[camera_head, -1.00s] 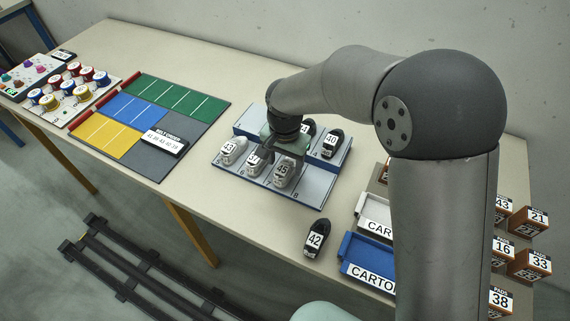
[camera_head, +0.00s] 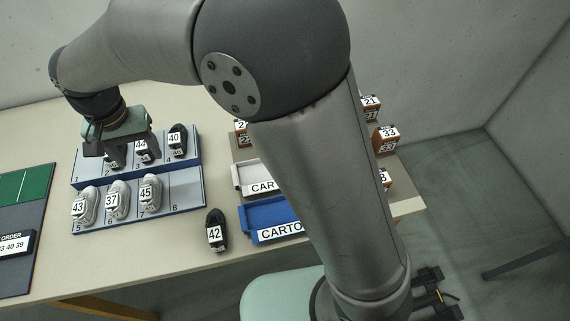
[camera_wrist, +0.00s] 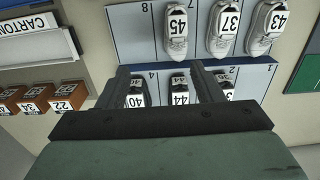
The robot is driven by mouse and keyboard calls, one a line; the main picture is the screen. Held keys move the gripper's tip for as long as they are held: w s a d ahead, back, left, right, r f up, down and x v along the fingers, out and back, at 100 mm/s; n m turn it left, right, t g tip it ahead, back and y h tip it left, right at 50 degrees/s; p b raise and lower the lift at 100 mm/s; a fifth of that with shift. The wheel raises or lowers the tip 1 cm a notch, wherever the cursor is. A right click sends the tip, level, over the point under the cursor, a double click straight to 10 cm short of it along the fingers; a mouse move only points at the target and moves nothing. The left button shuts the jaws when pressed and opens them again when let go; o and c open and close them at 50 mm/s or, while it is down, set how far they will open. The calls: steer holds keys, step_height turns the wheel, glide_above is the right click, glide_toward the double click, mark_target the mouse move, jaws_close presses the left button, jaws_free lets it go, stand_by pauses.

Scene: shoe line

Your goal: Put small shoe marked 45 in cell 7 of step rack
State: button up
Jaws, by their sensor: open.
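The small white-grey shoe marked 45 (camera_head: 151,194) rests in cell 7 of the step rack (camera_head: 187,190), on the lower front row. It also shows in the wrist view (camera_wrist: 177,33). Cell 8 beside it is empty. My gripper (camera_head: 108,158) is open and empty, over the rack's raised back row. In the wrist view its two fingers (camera_wrist: 162,75) point toward the rack, on either side of the dark shoe marked 44 (camera_wrist: 180,92). Shoe 45 is apart from the fingers. My gripper partly hides the back-row shoes.
White shoes 43 (camera_head: 84,206) and 37 (camera_head: 117,200) stand in cells 5 and 6. Dark shoe 40 (camera_head: 177,141) is in cell 4. Black shoe 42 (camera_head: 215,231) lies on the table near a blue carton tray (camera_head: 262,213). Boxes (camera_head: 386,138) stand beyond my arm.

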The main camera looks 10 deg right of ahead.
steer(key=d+r, duration=0.2)
steer(key=d, duration=2.1)
steer(key=s+d+f, duration=0.3)
steer(key=s+d, duration=0.8)
steer(key=d, duration=0.4)
steer(key=shift+s+f+m, duration=0.2)
steer(key=shift+s+m, duration=0.05)
steer(key=shift+m, duration=0.15)
